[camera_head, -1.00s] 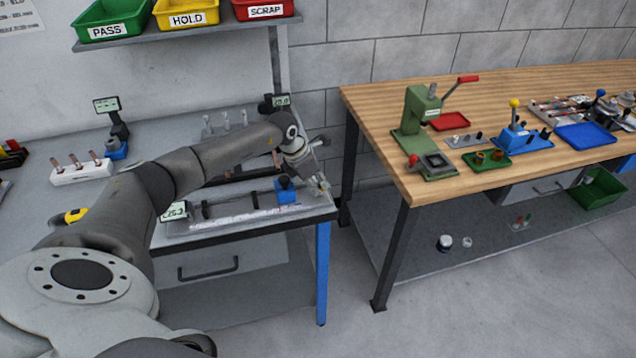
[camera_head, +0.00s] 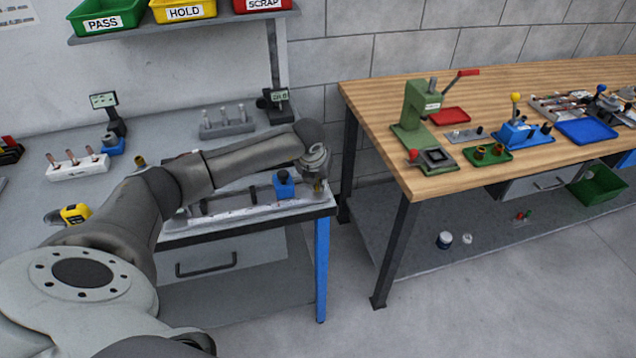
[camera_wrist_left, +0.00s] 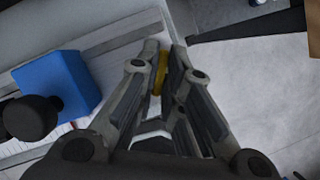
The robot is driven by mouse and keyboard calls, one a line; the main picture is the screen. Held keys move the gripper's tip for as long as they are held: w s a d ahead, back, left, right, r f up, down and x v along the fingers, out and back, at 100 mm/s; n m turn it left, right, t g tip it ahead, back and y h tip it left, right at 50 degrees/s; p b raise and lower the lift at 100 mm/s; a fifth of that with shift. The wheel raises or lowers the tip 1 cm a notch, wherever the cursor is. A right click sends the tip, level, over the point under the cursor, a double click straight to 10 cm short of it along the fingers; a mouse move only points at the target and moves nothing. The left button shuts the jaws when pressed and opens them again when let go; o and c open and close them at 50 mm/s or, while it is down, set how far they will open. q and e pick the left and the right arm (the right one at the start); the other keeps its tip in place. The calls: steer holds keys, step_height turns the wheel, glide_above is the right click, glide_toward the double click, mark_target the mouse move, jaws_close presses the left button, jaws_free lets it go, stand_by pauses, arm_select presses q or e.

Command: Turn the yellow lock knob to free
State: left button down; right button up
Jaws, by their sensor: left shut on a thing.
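The yellow lock knob (camera_wrist_left: 161,72) shows as a thin yellow strip between the fingers in the left wrist view. My left gripper (camera_wrist_left: 168,62) is shut on it, and the fingers hide most of the knob. In the head view my left gripper (camera_head: 318,186) points down at the right end of the long metal fixture (camera_head: 240,212) on the grey bench. A blue block (camera_head: 285,190) with a black knob on top stands on the fixture just left of the gripper. It also shows in the left wrist view (camera_wrist_left: 62,82). The knob's turned angle cannot be read.
The grey bench ends just right of my left gripper, with a gap before the wooden table (camera_head: 370,100).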

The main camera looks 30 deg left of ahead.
arm_select(q)
steer(key=n+b, duration=0.1)
steer(key=n, duration=0.1)
steer(key=n+y+b, duration=0.1)
steer(key=n+b, duration=0.1)
steer(key=shift+w+d+f+g, duration=0.1)
steer(key=shift+f+g, duration=0.05)
steer(key=shift+g, duration=0.25)
steer(key=shift+n+g+y+b, duration=0.3)
steer(key=shift+n+y+b, duration=0.25)
steer(key=shift+n, duration=0.65)
steer(key=c, duration=1.6)
jaws_free()
steer(key=shift+o, duration=0.2)
